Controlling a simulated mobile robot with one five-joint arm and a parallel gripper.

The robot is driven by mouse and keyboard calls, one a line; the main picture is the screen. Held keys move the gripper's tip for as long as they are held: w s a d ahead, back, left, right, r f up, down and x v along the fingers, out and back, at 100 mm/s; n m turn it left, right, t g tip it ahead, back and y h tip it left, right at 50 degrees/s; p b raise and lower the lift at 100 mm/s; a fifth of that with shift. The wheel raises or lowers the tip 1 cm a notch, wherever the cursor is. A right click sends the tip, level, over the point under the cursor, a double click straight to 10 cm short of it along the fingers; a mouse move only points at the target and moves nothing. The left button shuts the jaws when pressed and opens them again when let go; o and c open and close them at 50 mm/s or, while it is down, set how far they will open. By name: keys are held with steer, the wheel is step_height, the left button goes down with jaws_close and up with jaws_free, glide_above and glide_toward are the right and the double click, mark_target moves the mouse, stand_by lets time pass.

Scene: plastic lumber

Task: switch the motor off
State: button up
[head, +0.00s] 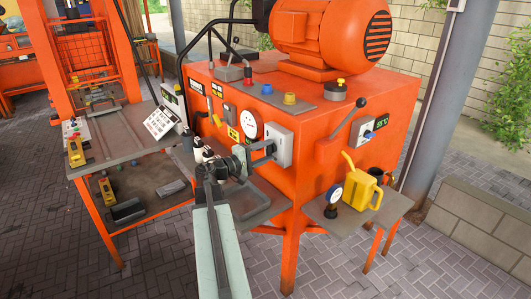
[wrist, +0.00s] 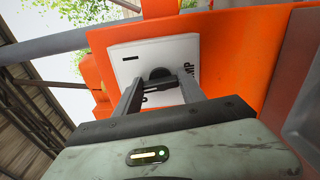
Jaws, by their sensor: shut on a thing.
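The orange motor (head: 335,35) sits on top of the orange cabinet (head: 340,105). A pale grey switch box (head: 282,146) is mounted on the cabinet's front. My gripper (head: 262,151) reaches the box from the left. In the wrist view my gripper (wrist: 160,88) is shut on a dark rounded knob (wrist: 159,73) at the middle of that face. The fingers hide part of the knob and the lettering; its setting cannot be read.
A round gauge (head: 249,124) is left of the box. A black-knobbed lever (head: 350,116) and a blue-knobbed panel (head: 369,134) are to its right. A yellow can (head: 362,190) stands on a side shelf (head: 395,207). A grey tray (head: 262,212) lies below my arm.

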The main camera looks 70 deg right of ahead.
steer(key=n, duration=0.6)
steer(key=shift+w+d+r, duration=0.1)
steer(key=shift+w+r, duration=0.05)
steer(key=shift+r, duration=0.1)
stand_by(0.3)
steer(key=o, duration=1.4)
steer(key=shift+c, duration=0.2)
steer(key=shift+f, duration=0.1)
steer(key=shift+w+a, duration=0.2)
steer(key=shift+a, duration=0.2)
steer(key=v, duration=0.7)
